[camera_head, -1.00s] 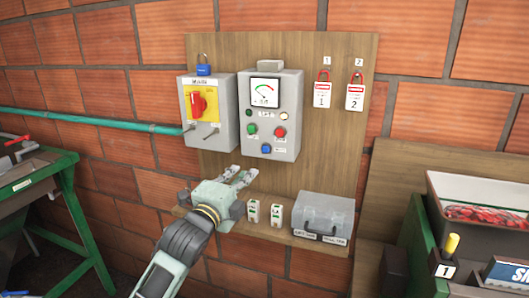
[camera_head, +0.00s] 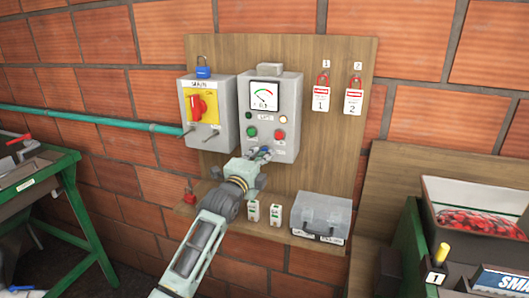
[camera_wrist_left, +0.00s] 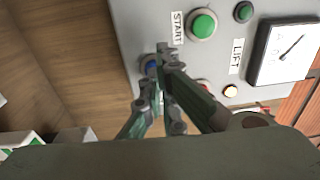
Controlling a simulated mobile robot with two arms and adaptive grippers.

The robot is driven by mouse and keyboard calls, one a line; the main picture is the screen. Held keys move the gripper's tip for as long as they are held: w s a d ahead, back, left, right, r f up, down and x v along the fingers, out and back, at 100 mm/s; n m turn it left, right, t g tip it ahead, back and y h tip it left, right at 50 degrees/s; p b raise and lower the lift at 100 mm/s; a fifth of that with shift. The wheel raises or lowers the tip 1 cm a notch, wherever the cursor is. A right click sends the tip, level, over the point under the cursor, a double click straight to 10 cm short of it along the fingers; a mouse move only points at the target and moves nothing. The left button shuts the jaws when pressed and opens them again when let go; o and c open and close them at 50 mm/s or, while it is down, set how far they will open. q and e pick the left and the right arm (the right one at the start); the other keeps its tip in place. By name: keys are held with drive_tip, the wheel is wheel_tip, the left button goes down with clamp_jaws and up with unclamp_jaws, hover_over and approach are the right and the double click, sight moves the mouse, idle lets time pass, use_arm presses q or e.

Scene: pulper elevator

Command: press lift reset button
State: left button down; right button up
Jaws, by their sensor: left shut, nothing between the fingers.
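A grey control box (camera_head: 285,90) labelled LIFT is mounted on the wooden board, with a dial, a lit lamp, a green START button (camera_wrist_left: 203,25) and a red button (camera_head: 280,134). The blue button (camera_wrist_left: 151,66) low on the box shows partly in the left wrist view, beside my fingertips. In the head view my gripper mostly hides it. My left gripper (camera_head: 262,154) is shut and empty, its tips at the lower face of the box; the tips also show in the left wrist view (camera_wrist_left: 164,49). I cannot tell whether they touch the button. My right gripper is not in view.
A grey box with a red-and-yellow main switch (camera_head: 198,104) is to the left. Two padlocks with tags (camera_head: 321,97) hang at the right. A red padlock (camera_head: 190,197) is at the shelf's left.

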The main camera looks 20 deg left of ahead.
use_arm(q)
drive_tip(key=shift+w, duration=0.15)
drive_tip(key=shift+w+b, duration=0.7)
drive_tip(key=shift+r, duration=0.2)
drive_tip(key=shift+s, duration=0.1)
drive_tip(key=shift+d+r, duration=0.1)
